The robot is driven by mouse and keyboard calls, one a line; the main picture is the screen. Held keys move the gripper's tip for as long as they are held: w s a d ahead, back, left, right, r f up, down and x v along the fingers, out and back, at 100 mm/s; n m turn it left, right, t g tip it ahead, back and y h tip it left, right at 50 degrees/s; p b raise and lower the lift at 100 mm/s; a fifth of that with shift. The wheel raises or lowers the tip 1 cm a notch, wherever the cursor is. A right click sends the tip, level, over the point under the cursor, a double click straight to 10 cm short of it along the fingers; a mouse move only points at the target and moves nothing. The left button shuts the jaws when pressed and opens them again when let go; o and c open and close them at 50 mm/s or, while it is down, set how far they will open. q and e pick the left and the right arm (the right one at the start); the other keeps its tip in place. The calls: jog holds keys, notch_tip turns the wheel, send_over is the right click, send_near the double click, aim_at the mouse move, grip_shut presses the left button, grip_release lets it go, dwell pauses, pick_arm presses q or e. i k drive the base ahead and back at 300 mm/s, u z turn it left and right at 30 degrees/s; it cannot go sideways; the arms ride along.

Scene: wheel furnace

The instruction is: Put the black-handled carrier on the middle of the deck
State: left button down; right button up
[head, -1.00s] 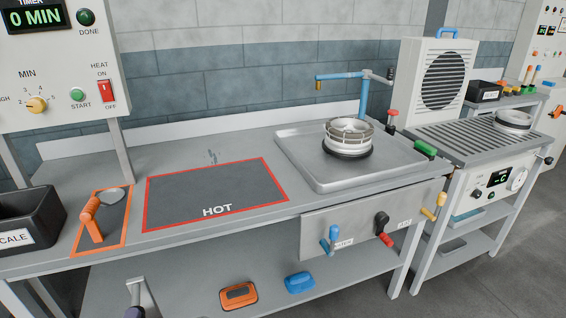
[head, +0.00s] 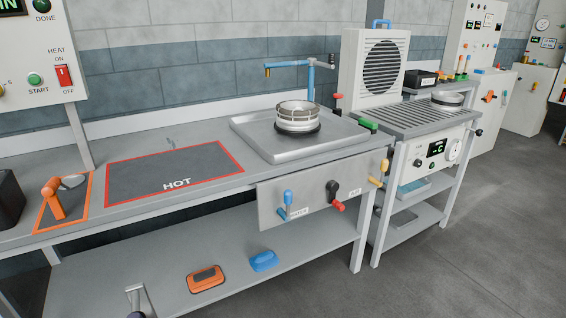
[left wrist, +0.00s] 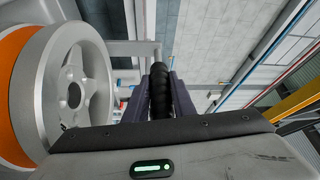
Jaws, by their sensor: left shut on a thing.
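In the left wrist view my left gripper (left wrist: 160,100) is shut on the black ribbed handle of the carrier (left wrist: 161,85). A grey bar of it shows beyond the fingers. In the head view a grey bent bracket (head: 136,290) with a dark purplish end stands at the bottom edge; it appears to be the carrier's top with my fingertips. The rest of the carrier is out of view. The slatted deck (head: 420,118), in front of the grey fan box, lies at the right, apart from the carrier. My right gripper is not in view.
A silver spoked wheel (left wrist: 75,90) with an orange band is close beside the left gripper. A wheel (head: 298,112) stands in the grey tray (head: 262,146), below a blue tap. Floor at right is clear.

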aim_at(406, 114)
jog(key=z, duration=0.4)
jog(key=k, duration=0.9)
jog(key=z, duration=0.95)
jog(key=i, duration=0.85)
jog(key=z, duration=0.95)
jog(key=i, duration=2.7)
jog(key=u, duration=0.7)
jog(key=i, duration=0.7)
jog(key=u, duration=1.4)
jog(key=i, duration=0.6)
jog(key=u, duration=0.5)
